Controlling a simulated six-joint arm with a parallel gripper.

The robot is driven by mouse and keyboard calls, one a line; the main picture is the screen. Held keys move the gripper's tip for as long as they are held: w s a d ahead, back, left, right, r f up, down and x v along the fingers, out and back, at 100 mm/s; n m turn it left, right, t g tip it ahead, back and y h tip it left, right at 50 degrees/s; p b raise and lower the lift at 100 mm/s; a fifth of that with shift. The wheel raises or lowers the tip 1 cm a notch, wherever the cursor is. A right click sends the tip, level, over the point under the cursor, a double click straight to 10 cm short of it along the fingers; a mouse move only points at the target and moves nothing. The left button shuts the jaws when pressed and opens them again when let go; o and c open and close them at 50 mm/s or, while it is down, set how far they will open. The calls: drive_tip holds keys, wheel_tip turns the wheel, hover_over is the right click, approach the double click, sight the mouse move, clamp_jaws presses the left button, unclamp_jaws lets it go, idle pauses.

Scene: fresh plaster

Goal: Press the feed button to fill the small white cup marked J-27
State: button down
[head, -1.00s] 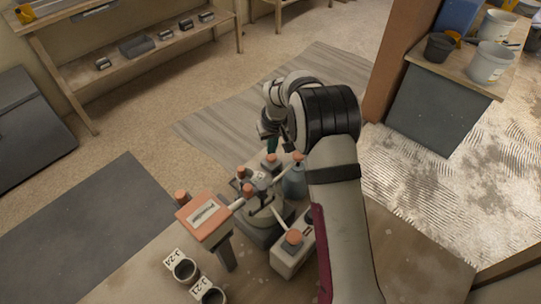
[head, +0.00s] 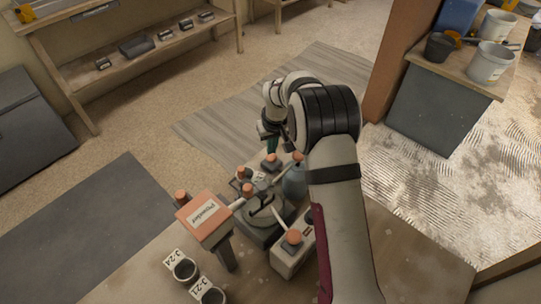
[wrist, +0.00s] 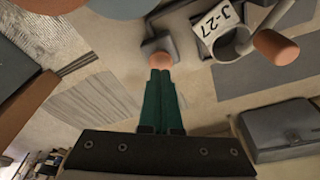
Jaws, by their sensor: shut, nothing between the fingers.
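In the wrist view, my gripper (wrist: 160,72) has its two green fingers together and empty. Their tips are at a round orange button (wrist: 160,60) on a small grey box; whether they touch it I cannot tell. The small cup (wrist: 235,42) stands to the upper right, its white tag reading J-27 (wrist: 216,20). I cannot make out what is in the cup. In the head view, my gripper (head: 269,146) is partly hidden by my arm, just beyond an orange button (head: 271,159) at the back of the device (head: 263,229).
Several other orange knobs stand close by, one (head: 293,237) on a light box. An orange panel (head: 203,217) stands at the left. Two tagged cups (head: 186,270) (head: 211,297) stand in front. A blue-grey bottle (head: 294,180) is beside my arm.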

drive_tip(key=shift+f, duration=0.15)
drive_tip(key=shift+s+x, duration=0.2)
drive_tip(key=shift+x, duration=0.85)
drive_tip(key=shift+w+v, duration=0.25)
drive_tip(key=shift+v, duration=0.9)
drive_tip(key=w+v, duration=0.1)
drive_tip(key=v, duration=0.5)
drive_tip(key=shift+a, duration=0.15)
drive_tip(key=shift+r, duration=0.2)
